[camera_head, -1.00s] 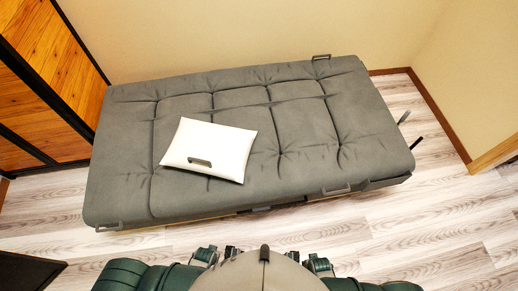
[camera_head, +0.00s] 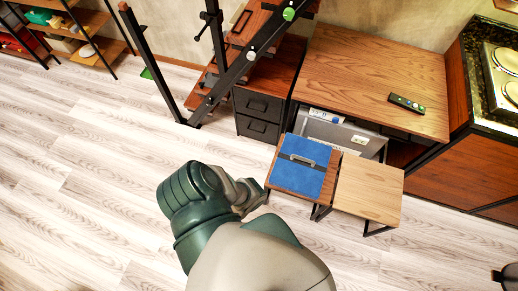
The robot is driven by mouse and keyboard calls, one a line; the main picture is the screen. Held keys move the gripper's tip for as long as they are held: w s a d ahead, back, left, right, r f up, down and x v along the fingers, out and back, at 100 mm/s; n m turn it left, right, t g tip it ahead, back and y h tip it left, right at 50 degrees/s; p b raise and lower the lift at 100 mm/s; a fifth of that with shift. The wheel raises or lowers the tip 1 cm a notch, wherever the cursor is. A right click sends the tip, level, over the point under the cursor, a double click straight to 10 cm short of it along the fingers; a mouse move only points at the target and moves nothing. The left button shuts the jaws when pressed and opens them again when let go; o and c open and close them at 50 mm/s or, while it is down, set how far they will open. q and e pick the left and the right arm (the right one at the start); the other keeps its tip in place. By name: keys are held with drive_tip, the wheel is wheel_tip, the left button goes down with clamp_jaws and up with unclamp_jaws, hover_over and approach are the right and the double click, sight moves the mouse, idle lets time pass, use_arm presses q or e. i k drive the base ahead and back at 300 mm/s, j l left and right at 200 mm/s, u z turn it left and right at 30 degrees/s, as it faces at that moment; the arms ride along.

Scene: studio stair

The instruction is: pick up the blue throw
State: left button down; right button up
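A green and grey part of my own body is in the lower middle, left of and nearer than the throw. Neither of my grippers shows, so I cannot see how they stand relative to the throw.
A lighter low table (camera_head: 368,193) adjoins the throw's table on the right. Behind are a wooden desk (camera_head: 375,70) with a remote (camera_head: 407,104), a black drawer unit (camera_head: 258,115) and a stair (camera_head: 235,60). The floor (camera_head: 90,150) at left is clear.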

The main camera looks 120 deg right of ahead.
sight(300, 167)
drive_tip(key=j+z, duration=0.15)
drive_tip(key=z, duration=4.45)
drive_tip(key=k+z, duration=0.1)
drive_tip(key=z, duration=0.6)
drive_tip(key=k+l+z, duration=0.1)
drive_tip(key=z, duration=0.25)
